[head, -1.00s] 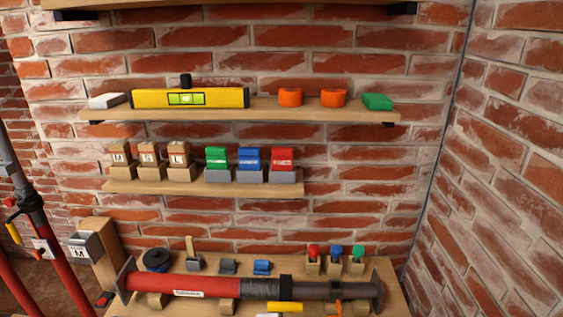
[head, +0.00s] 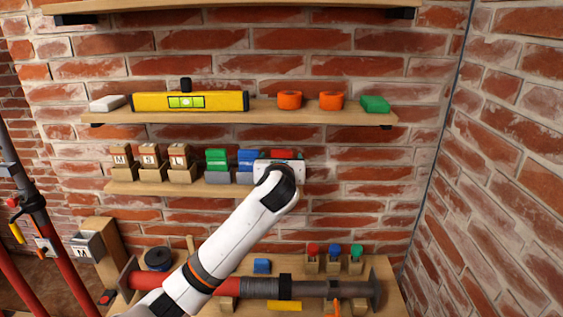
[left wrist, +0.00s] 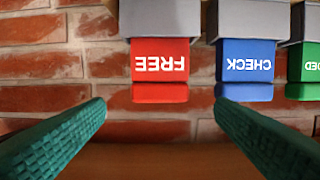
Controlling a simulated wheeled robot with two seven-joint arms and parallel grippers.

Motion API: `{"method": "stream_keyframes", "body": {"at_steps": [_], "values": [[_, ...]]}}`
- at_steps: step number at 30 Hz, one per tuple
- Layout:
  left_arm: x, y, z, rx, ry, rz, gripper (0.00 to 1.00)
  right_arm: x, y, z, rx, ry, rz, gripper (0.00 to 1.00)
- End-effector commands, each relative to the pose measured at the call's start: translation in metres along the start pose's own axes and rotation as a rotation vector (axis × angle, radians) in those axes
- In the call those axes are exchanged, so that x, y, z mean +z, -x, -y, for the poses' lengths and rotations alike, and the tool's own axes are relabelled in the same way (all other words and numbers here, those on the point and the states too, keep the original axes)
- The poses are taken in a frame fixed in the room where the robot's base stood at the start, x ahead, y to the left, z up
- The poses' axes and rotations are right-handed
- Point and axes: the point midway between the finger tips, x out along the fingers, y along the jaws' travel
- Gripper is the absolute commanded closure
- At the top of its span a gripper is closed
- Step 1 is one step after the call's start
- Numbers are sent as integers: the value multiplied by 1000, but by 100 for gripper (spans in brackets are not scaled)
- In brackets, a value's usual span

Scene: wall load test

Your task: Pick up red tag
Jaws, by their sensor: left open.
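The red tag (head: 282,154) stands in a grey holder at the right end of the middle shelf, partly hidden by my left gripper in the head view. In the left wrist view the red tag (left wrist: 160,70) reads FREE upside down, its grey holder (left wrist: 160,17) at the top. My left gripper (left wrist: 160,108) is open, its two green ridged fingers to either side below the tag, with nothing between the near parts. The right finger's tip is close to the blue tag (left wrist: 246,65), marked CHECK; I cannot tell whether they touch. My right gripper is out of view.
A green tag (head: 216,158) stands left of the blue one, then several wooden blocks (head: 150,160). The shelf above holds a yellow level (head: 190,99), orange rolls (head: 290,99) and a green block (head: 376,104). A bench below carries a long red and grey tool (head: 330,288).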

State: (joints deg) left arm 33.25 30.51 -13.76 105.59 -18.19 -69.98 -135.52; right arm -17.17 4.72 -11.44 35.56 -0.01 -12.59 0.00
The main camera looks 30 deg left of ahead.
Motion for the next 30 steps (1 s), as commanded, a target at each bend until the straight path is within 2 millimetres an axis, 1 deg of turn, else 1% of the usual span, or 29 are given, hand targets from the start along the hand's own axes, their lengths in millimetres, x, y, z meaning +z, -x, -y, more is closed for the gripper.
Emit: {"method": "stream_keyframes", "body": {"at_steps": [1,3,8,11,15,19,23,29,30], "values": [[-2,-8,0,-1,1,4,22,1,7,0,0,0,0,64],[-2,-17,0,0,3,4,22,1,10,0,0,0,0,64],[0,-28,0,1,3,2,22,1,13,0,1,-1,0,64],[0,-37,0,1,4,4,22,2,20,-1,2,-1,0,64],[3,-57,0,0,5,6,22,4,35,-2,3,-2,0,64],[4,-72,0,0,5,3,22,4,38,-2,3,-2,0,64],[6,-79,0,2,5,2,22,4,40,-2,4,-2,0,64],[6,-79,0,2,4,1,22,4,39,-2,4,-1,0,64],[6,-79,0,2,4,1,27,4,39,-2,4,-1,0,64]]}}
